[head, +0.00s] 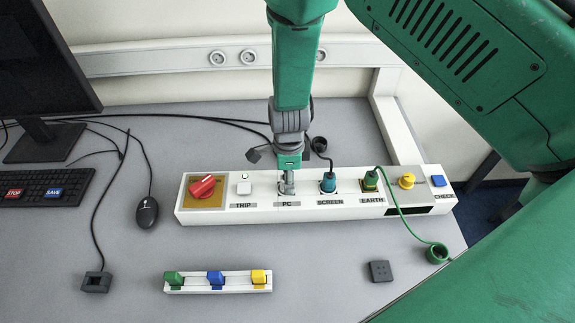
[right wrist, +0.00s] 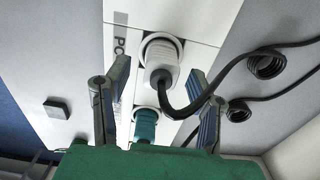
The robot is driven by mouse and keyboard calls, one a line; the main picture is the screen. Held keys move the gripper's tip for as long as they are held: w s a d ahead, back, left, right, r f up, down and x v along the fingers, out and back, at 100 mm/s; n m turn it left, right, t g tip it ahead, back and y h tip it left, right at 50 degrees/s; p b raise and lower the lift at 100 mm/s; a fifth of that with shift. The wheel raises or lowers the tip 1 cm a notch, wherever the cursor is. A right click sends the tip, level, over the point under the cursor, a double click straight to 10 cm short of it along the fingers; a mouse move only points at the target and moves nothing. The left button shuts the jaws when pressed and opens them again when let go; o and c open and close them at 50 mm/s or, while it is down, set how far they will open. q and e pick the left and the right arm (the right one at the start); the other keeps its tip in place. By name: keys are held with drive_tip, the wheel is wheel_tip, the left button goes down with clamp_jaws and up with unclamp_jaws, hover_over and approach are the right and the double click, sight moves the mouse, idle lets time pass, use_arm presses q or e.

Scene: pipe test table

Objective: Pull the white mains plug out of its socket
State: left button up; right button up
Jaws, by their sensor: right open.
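The white mains plug (right wrist: 161,57) sits in the round PC socket of the white test strip (head: 232,212), with a black cable curving out of it. In the head view my gripper mostly hides the plug. My right gripper (head: 288,183) points down over the PC socket. In the right wrist view my right gripper (right wrist: 160,75) is open, one finger on each side of the plug, with visible gaps and no clear contact. How deep the fingertips reach I cannot tell. My left gripper is out of view.
A teal SCREEN plug (head: 327,181) stands close to the right of my gripper, then the EARTH plug (head: 370,180) with its green cable. A white TRIP switch (head: 243,187) and red knob (head: 202,187) lie left. A small colored-switch strip (head: 218,289) lies in front.

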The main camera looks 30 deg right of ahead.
drive_tip(key=shift+f, duration=0.5)
clamp_jaws()
drive_tip(key=c, duration=0.7)
unclamp_jaws()
clamp_jaws()
drive_tip(key=shift+r, duration=0.2)
drive_tip(key=shift+r+p, duration=1.9)
